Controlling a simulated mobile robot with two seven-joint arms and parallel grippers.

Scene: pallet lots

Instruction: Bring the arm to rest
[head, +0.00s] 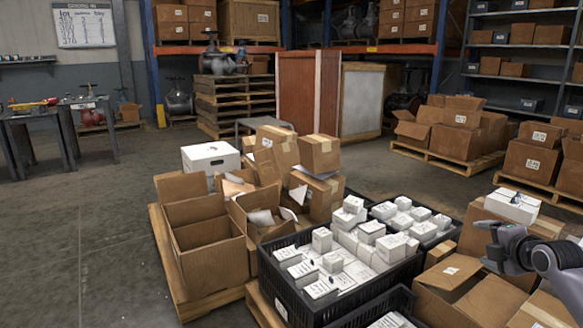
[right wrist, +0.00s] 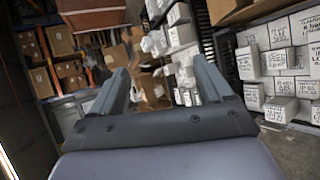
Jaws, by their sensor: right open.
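My right gripper (head: 484,244) is at the right side of the head view, with its arm coming in from the right edge. It is above the open cardboard boxes at the lower right. In the right wrist view my right gripper (right wrist: 160,76) has its two fingers spread apart, with nothing between them. Beyond the fingers, cartons and small white boxes show, apart from the gripper. My left gripper is not in view.
A black crate (head: 270,284) of small white boxes stands in front. Open cartons (head: 208,258) sit on a pallet to its left. A white-topped box (head: 512,205) is close to my right gripper. Bare floor (head: 75,220) lies at the left.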

